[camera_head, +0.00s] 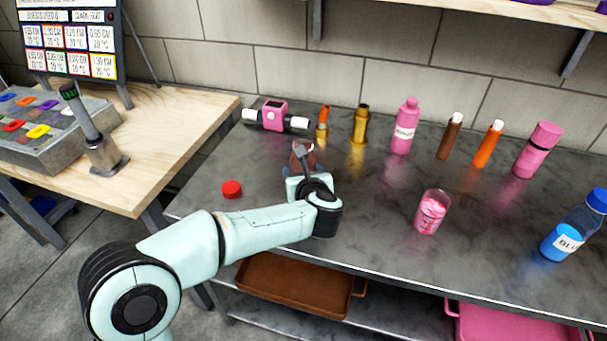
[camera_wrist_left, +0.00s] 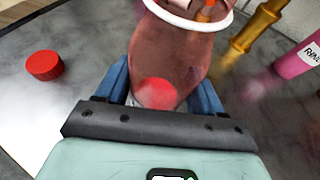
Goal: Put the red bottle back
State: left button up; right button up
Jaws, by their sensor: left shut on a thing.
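The red bottle (camera_wrist_left: 175,50) is a see-through, dull red vessel with a white ring round its uncapped top. In the head view the bottle (camera_head: 304,152) shows only in part, behind my left wrist. My left gripper (camera_wrist_left: 163,84) is shut on it, with a blue finger on each side. In the head view my left gripper (camera_head: 303,172) is over the left part of the grey table. Whether the bottle's base touches the table is hidden. A red cap (camera_head: 231,189) lies on the table to the left; it also shows in the left wrist view (camera_wrist_left: 45,66). My right gripper is not in view.
Behind stand a pink device (camera_head: 275,115), a brass piece (camera_head: 360,126), a pink bottle (camera_head: 405,127), and brown (camera_head: 450,138) and orange tubes (camera_head: 488,146). A pink-filled glass (camera_head: 431,212) and a blue bottle (camera_head: 576,230) stand right. The grey table's (camera_head: 375,230) middle front is clear.

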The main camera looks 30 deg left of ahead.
pick_arm(q)
jog(key=o, duration=1.3)
jog(key=shift+c, duration=0.2)
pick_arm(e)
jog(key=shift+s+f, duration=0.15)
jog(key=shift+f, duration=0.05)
pick_arm(q)
jog(key=shift+s+d+r, duration=0.15)
jog(key=shift+r, duration=0.1)
jog(key=p+v, duration=0.1)
jog(key=v, duration=1)
jog(key=shift+s+d, duration=0.2)
jog(key=shift+s, duration=0.05)
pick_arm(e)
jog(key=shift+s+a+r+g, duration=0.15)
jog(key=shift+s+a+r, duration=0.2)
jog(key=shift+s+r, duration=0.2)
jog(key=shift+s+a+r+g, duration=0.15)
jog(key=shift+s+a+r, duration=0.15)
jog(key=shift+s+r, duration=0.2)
pick_arm(q)
jog(key=shift+r+p, duration=0.15)
jog(key=shift+p, duration=0.15)
